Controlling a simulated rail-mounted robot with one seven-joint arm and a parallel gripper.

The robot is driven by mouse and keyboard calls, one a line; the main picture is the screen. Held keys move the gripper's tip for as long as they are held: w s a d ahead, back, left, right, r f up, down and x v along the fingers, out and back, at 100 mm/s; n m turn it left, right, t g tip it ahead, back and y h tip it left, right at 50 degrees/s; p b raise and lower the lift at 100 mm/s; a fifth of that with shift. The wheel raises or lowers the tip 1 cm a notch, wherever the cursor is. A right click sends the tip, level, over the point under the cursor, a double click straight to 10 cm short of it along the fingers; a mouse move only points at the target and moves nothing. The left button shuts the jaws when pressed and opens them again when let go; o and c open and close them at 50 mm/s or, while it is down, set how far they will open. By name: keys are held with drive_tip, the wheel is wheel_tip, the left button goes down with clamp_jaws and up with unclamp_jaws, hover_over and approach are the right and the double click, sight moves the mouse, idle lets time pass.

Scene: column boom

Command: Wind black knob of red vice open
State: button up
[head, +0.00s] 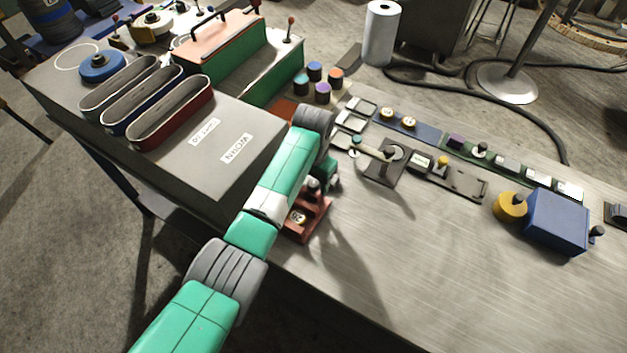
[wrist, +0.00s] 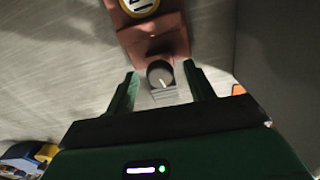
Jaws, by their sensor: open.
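The red vice (head: 306,222) sits on the metal bench near its front edge, partly hidden by my arm in the head view. In the wrist view the vice (wrist: 155,37) shows at the top, with a round yellow-rimmed number plate on it. Its black knob (wrist: 160,74) has a pale pointer line and lies between my two green fingers. My gripper (wrist: 161,71) is open, with a visible gap between each finger and the knob. In the head view my gripper (head: 325,180) is right beside the vice's knob end, partly hidden by my wrist.
A grey cabinet (head: 185,165) with oval bins stands close left of the vice. Right of it are a lever device (head: 385,165) and a row of small parts. A blue box (head: 556,220) with a yellow knob stands farther right. The bench front is clear.

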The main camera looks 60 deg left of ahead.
drive_tip(key=shift+c, duration=0.3)
drive_tip(key=c, duration=0.9)
drive_tip(key=n+p, duration=0.2)
drive_tip(key=n, duration=0.1)
drive_tip(key=shift+w+r, duration=0.1)
drive_tip(key=shift+r, duration=0.05)
drive_tip(key=n+p, duration=0.1)
drive_tip(key=n, duration=0.3)
drive_tip(key=shift+n, duration=0.3)
drive_tip(key=n, duration=0.4)
drive_tip(key=shift+p, duration=0.35)
drive_tip(key=shift+n, duration=1.9)
